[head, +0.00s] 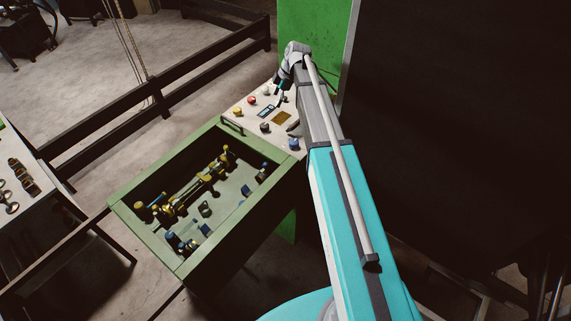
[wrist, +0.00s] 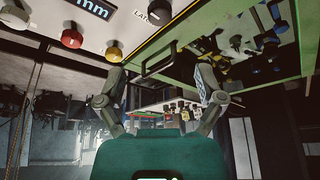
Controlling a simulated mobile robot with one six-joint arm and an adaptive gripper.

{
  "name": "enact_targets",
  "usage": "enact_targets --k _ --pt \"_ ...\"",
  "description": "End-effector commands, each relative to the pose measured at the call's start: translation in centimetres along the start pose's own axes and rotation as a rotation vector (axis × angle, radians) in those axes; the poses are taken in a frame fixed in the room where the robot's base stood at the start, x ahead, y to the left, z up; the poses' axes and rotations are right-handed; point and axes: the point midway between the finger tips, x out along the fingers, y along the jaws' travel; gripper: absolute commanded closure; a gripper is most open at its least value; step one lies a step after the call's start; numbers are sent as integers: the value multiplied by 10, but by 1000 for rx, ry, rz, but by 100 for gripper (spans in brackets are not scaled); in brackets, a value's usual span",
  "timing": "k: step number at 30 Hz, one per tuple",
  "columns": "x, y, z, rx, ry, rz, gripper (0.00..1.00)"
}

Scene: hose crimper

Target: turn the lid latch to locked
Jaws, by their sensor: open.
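The latch knob (wrist: 153,14) is a dark round knob at the top edge of the wrist view, beside a partly cut-off label starting "LAT". Its exact pointing is hard to read. A small dark knob (head: 265,128) on the panel in the head view appears to be the same one. The green-framed box (head: 125,212) has a black handle (head: 232,126), also seen in the wrist view (wrist: 158,62). My gripper (wrist: 160,82) is open and empty, its fingers spread apart. In the head view my gripper (head: 280,97) hangs over the panel, apart from the latch knob.
A green upright (head: 312,30) stands behind. A dark railing (head: 190,80) runs at left.

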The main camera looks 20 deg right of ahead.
Motion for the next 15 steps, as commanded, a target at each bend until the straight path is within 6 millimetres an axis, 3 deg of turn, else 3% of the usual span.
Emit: enact_targets --k 1,3,15 --pt "-9 0 -2 0 0 0 13" --pt "0 -14 -1 44 -13 -2 13" --pt "13 -62 -4 281 -80 1 13"
